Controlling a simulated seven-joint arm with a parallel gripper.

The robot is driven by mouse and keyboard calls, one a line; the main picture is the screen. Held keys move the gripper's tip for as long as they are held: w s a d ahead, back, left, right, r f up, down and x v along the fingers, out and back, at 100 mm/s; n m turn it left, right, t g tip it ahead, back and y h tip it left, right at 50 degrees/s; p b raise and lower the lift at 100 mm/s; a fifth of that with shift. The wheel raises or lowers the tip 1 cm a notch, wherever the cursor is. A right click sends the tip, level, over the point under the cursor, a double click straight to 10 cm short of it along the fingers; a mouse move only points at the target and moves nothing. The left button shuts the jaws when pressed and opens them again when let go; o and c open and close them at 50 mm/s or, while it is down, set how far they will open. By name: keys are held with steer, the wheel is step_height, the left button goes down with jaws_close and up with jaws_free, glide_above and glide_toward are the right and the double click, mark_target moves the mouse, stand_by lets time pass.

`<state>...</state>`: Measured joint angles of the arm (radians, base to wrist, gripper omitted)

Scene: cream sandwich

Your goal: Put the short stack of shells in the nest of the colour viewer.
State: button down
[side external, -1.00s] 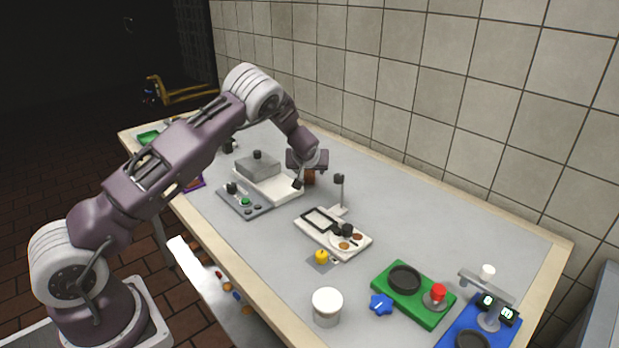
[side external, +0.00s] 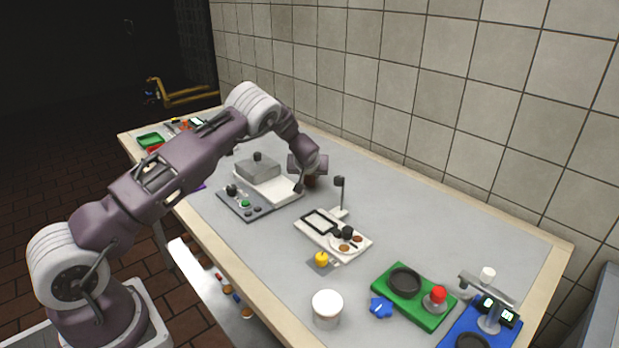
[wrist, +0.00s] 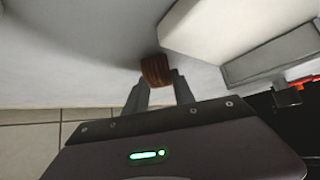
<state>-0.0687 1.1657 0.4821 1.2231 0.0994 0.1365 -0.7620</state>
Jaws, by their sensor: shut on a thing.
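A short brown stack of shells (wrist: 157,70) sits between the two fingers of my gripper (wrist: 158,88) in the wrist view, and the fingers are shut on it. In the side view the stack (side external: 311,182) shows only as a small brown patch under my gripper, partly hidden by the wrist. I cannot tell whether it touches the table. The likely colour viewer is a cream board (side external: 332,252) to the right of my gripper and nearer the camera. It bears a black-framed rectangle, a disc with coloured patches and a dark-headed post. I cannot tell which part is the nest.
A white machine with a grey block (side external: 258,170) and a grey control panel (side external: 243,204) stand left of my gripper. A yellow knob (side external: 321,258), white tub (side external: 327,308), green board (side external: 425,315) and blue scale-like device (side external: 475,335) stand nearer the camera. Table toward the wall is clear.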

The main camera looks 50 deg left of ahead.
step_height(320, 180, up, 17)
steer(key=s+d+n+g+y, duration=0.3)
steer(key=s+d+n+g, duration=0.5)
steer(key=d, duration=0.9)
steer(key=shift+n+t, duration=0.5)
steer(key=shift+t, duration=0.3)
steer(key=s+f, duration=0.1)
steer(key=f, duration=0.4)
steer(key=s+f, duration=0.1)
steer(key=f, duration=0.4)
steer(key=s+f, duration=0.1)
steer(key=f, duration=0.4)
steer(key=shift+s+d+f, duration=0.1)
steer(key=shift+d+f, duration=0.05)
steer(key=shift+f, duration=0.25)
steer(key=c, duration=1.1)
jaws_free()
steer(key=shift+f, duration=0.1)
steer(key=shift+o, duration=0.2)
